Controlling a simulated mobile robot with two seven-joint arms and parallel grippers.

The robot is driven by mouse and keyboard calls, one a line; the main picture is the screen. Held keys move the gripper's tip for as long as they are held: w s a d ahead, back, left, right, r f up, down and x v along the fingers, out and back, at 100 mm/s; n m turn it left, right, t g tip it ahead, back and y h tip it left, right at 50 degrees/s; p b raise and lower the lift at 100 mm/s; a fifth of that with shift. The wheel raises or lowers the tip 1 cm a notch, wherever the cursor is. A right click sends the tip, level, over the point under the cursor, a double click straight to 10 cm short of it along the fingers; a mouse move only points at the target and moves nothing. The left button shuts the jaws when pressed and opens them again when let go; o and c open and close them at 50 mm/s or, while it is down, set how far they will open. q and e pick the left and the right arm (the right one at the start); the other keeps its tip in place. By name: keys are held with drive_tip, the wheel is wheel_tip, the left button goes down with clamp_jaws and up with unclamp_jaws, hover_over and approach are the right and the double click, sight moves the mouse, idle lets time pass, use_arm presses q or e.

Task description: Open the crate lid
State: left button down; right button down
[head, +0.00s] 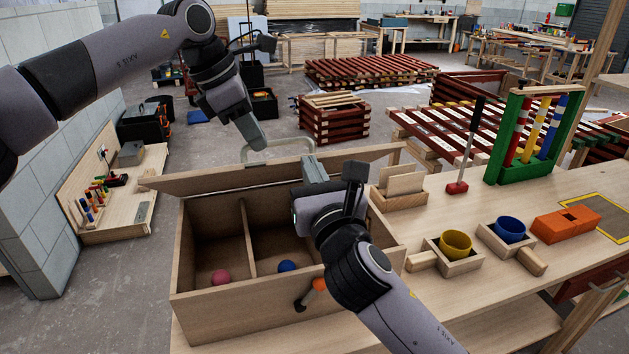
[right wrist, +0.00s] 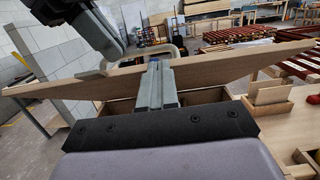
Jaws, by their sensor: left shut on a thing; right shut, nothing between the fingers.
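The open-topped wooden crate (head: 235,321) stands at the near left of the bench. Its lid (head: 215,178) is raised and tilted, seen nearly edge-on at the crate's back; it also spans the right wrist view (right wrist: 220,71). A pale handle (head: 285,142) stands up from the lid. My left gripper (head: 250,146) is shut on the handle, at its left part. My right gripper (head: 316,172) is shut and empty above the crate, in front of the lid; its fingers (right wrist: 156,85) overlap the lid in the right wrist view, and contact is unclear.
To the right are a card holder (head: 401,197), yellow cup (head: 455,244), blue cup (head: 509,230), orange block (head: 566,224) and green rack (head: 527,172).

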use_arm(q)
drive_tip(key=shift+a+f, duration=0.1)
drive_tip(key=shift+f, duration=0.55)
use_arm(e)
drive_tip(key=shift+w+d+r, duration=0.1)
drive_tip(key=shift+r, duration=0.05)
use_arm(q)
drive_tip(key=c, duration=1.3)
unclamp_jaws()
drive_tip(key=shift+f, duration=0.1)
drive_tip(key=shift+o, duration=0.7)
drive_tip(key=shift+w, duration=0.2)
drive_tip(key=shift+s, duration=0.15)
use_arm(e)
drive_tip(key=shift+w+f, duration=0.2)
drive_tip(key=shift+f, duration=0.1)
use_arm(q)
drive_tip(key=shift+r, duration=0.25)
use_arm(e)
drive_tip(key=shift+f, duration=0.15)
use_arm(q)
drive_tip(key=shift+r, duration=0.1)
